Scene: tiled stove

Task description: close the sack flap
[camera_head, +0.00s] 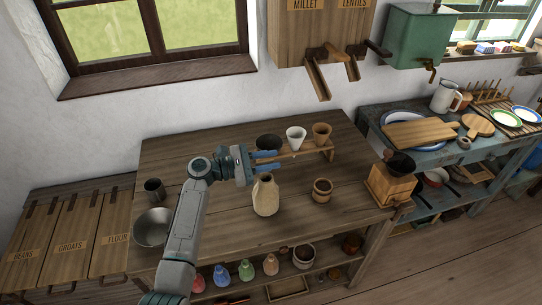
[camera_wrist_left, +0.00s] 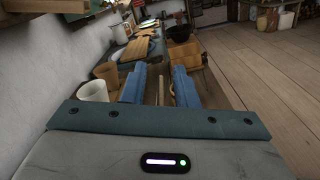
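The sack is not recognisable in that view. I cannot tell whether the fingers touch the sack. My right gripper is not in view.
A low wooden stand with a white cup (camera_head: 296,138) and a brown cup (camera_head: 321,133) is behind the gripper. A dark bowl (camera_head: 269,142) is close to the fingers. A small wooden pot (camera_head: 322,189) and a grinder (camera_head: 391,182) stand to the right. A metal bowl (camera_head: 153,227) is left.

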